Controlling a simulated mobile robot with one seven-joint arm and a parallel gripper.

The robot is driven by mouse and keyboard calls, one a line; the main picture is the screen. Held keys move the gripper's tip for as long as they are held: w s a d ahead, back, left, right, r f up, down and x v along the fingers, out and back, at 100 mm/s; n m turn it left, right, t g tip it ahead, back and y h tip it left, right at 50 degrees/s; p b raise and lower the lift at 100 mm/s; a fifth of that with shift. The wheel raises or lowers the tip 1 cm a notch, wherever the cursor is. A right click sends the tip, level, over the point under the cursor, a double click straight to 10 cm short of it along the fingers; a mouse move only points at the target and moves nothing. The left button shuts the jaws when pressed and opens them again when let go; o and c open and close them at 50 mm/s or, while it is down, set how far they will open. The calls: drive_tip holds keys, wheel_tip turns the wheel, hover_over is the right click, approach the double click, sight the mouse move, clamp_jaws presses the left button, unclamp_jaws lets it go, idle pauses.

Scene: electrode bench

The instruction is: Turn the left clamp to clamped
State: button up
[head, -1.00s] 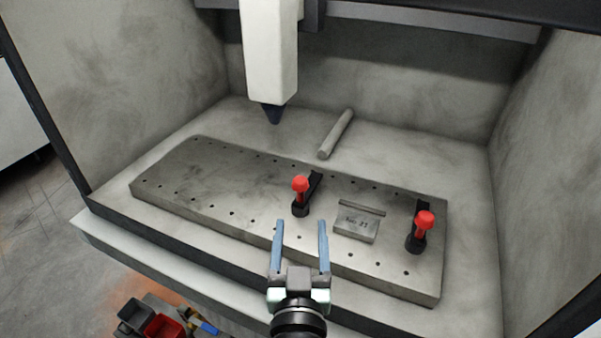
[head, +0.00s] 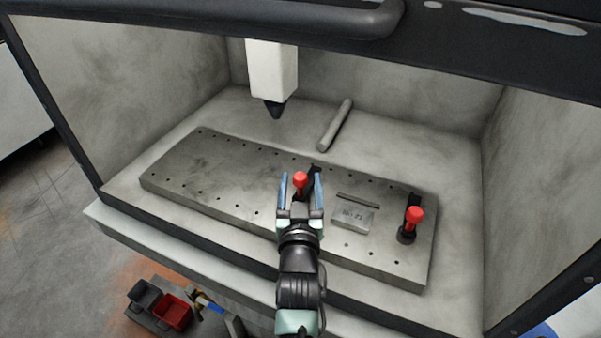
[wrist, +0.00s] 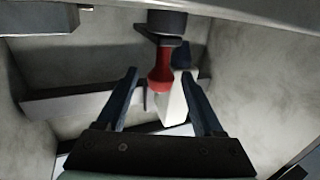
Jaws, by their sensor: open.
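The left clamp (head: 299,181) has a red knobbed handle and a dark base, and stands on the drilled metal plate (head: 215,172). My gripper (head: 301,178) is open, with its blue fingers on either side of the red handle. In the wrist view, the left clamp's red handle (wrist: 160,68) shows between the two fingertips (wrist: 161,76), with no clear sign of contact. Its handle looks upright. The clamp's base is partly hidden by my gripper in the head view. The right clamp (head: 413,219), also red-handled, stands at the plate's right end.
A marked metal block (head: 351,218) and a thin bar (head: 358,200) lie between the clamps. A grey rod (head: 336,126) lies behind the plate. A white machine head with a dark tip (head: 274,75) hangs above. The plate's left part is clear.

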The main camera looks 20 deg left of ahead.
drive_tip(key=shift+w+a, duration=0.3)
drive_tip(key=shift+w, duration=0.35)
clamp_jaws()
idle(1.1)
